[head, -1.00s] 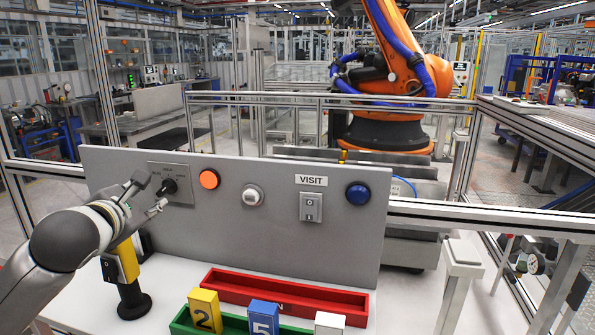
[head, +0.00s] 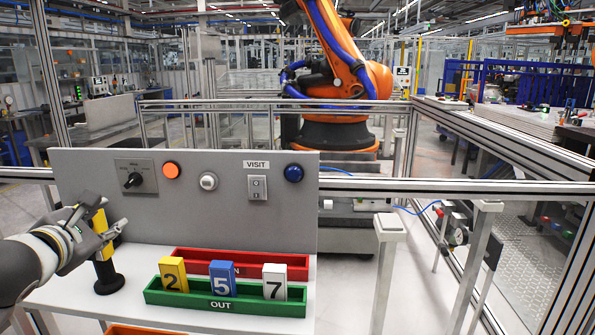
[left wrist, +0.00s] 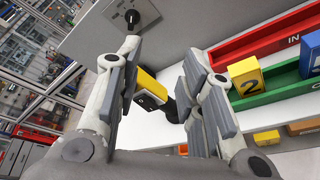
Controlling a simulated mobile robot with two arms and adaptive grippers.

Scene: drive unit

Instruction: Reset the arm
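The grey control panel (head: 220,225) carries a black rotary switch (head: 132,180), an orange button (head: 171,170), a white button (head: 208,181), a VISIT switch (head: 257,187) and a blue button (head: 293,173). Behind it stands the orange robot arm (head: 338,95), bent, beyond the fence rails. My left gripper (head: 106,215) is at the panel's left, below the rotary switch and apart from it. It partly covers a yellow and black device (head: 104,252) on a black stand. In the left wrist view the fingers are spread and empty, with the device (left wrist: 150,90) showing between them. My right gripper is out of view.
A red IN tray (head: 290,262) and a green OUT tray (head: 160,297) lie before the panel. Yellow 2 (head: 173,273), blue 5 (head: 222,278) and white 7 (head: 274,281) blocks stand in the green tray.

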